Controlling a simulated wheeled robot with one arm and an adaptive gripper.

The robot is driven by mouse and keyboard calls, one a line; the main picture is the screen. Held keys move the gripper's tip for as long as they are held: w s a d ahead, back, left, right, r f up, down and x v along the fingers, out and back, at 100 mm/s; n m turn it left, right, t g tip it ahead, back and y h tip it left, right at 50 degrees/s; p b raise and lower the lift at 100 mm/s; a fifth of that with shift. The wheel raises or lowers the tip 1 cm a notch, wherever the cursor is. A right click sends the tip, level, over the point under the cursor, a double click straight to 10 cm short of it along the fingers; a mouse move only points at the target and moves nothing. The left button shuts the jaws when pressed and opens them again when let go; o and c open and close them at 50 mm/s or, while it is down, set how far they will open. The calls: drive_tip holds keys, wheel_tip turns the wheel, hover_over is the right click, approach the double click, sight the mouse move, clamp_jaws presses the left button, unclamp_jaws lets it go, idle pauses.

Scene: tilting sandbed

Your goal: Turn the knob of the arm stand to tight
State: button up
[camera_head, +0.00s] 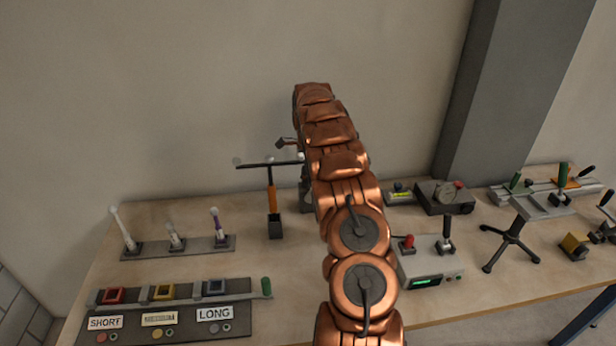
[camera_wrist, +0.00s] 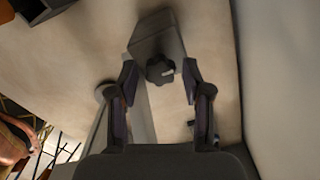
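In the wrist view a dark lobed knob (camera_wrist: 160,69) with a small light mark sits on the near end of a grey block (camera_wrist: 158,36), which looks like part of the arm stand. My gripper (camera_wrist: 160,72) is open, with one finger on each side of the knob. Gaps show between both fingertips and the knob; I cannot tell the depth between them. Nothing is held. In the head view my copper arm hides the gripper and the knob. I cannot read tight or loose markings.
On the workbench (camera_head: 290,300), a T-shaped stand with an orange post (camera_head: 271,200) is close left of my arm. Three upright levers (camera_head: 172,236) stand farther left. A grey control box (camera_head: 430,264) and a black tripod (camera_head: 510,240) are to the right. The wall is behind.

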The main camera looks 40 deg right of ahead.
clamp_jaws()
